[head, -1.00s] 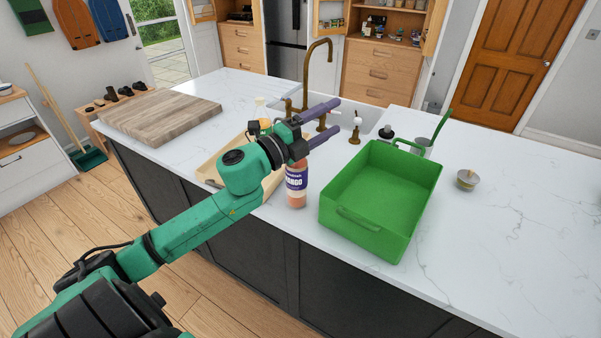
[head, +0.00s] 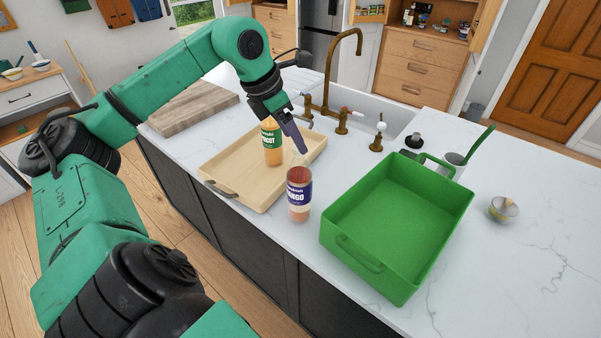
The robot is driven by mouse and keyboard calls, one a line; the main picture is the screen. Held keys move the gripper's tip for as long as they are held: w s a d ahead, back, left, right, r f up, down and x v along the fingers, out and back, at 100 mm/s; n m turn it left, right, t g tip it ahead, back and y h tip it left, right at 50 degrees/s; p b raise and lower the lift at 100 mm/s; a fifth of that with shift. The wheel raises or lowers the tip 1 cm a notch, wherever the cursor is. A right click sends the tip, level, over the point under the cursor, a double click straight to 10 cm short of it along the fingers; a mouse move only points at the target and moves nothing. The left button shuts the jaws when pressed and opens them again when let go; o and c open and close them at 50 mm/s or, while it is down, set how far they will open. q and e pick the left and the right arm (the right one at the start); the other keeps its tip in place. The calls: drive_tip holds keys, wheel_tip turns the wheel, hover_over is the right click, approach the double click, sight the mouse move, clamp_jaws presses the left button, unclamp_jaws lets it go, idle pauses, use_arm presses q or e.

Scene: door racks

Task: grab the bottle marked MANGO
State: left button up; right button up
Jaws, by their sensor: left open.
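The bottle marked MANGO (head: 299,196) stands upright on the white counter, between the wooden tray and the green bin. It has a purple label and an orange-pink body. My left gripper (head: 298,138) points down, behind and above the bottle. Its purple fingers are open, and I see nothing held between them. The fingertips look apart from the bottle. My right gripper is not in view.
A second bottle (head: 271,142) with a green label stands in the wooden tray (head: 240,196), close to my left gripper. The green bin (head: 368,258) is at the right. A brass faucet (head: 328,85) rises behind. The right counter is mostly clear.

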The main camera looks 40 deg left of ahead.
use_arm(q)
drive_tip(key=p+x, duration=0.1)
drive_tip(key=x, duration=0.3)
drive_tip(key=shift+d+p, duration=0.2)
drive_tip(key=shift+p, duration=0.1)
drive_tip(key=shift+f, duration=0.35)
drive_tip(key=shift+w, duration=0.1)
drive_tip(key=c, duration=1.1)
clamp_jaws()
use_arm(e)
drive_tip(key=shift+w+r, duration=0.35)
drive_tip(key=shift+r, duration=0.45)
use_arm(q)
drive_tip(key=shift+r, duration=0.1)
